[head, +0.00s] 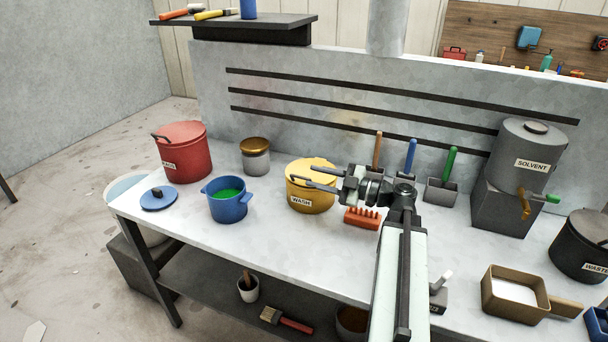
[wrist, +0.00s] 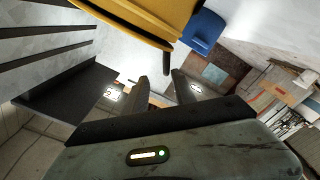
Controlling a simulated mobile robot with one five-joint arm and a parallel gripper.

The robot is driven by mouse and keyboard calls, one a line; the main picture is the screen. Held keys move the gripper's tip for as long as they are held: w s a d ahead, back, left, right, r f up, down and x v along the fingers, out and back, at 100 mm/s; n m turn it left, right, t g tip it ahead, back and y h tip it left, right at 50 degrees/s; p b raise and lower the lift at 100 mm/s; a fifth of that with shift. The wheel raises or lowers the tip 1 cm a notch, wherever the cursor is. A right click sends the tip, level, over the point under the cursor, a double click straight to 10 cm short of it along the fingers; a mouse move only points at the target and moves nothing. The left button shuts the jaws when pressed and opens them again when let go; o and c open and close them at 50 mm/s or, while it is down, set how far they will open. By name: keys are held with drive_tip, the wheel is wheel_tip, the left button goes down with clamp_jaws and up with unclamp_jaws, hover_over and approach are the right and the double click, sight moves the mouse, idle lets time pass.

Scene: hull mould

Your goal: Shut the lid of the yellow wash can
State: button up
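The yellow wash can (head: 311,203) stands upright in the middle of the bench, its WASH label facing front. Its yellow lid (head: 309,164) lies over the top, flat or nearly so; I cannot tell whether a small gap is left. A dark handle shows at the lid's front left. My gripper (head: 310,177) is at the can's right, with its two fingers apart, empty, and reaching across the lid in the picture. Contact cannot be told. In the wrist view, the yellow can (wrist: 150,14) fills the top edge, beyond the open fingers of my gripper (wrist: 162,78).
A blue pot (head: 227,205) with green contents and a gold-lidded jar (head: 256,160) stand left of the can. A red can (head: 184,155) is farther left. Brush holders (head: 441,192) stand to the right.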

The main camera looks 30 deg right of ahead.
drive_tip(key=shift+s+d, duration=0.2)
drive_tip(key=shift+d, duration=0.05)
drive_tip(key=shift+s+d, duration=0.1)
drive_tip(key=shift+s, duration=0.05)
drive_tip(key=v, duration=0.8)
drive_tip(key=shift+s+d, duration=0.2)
drive_tip(key=shift+s, duration=0.05)
idle(0.7)
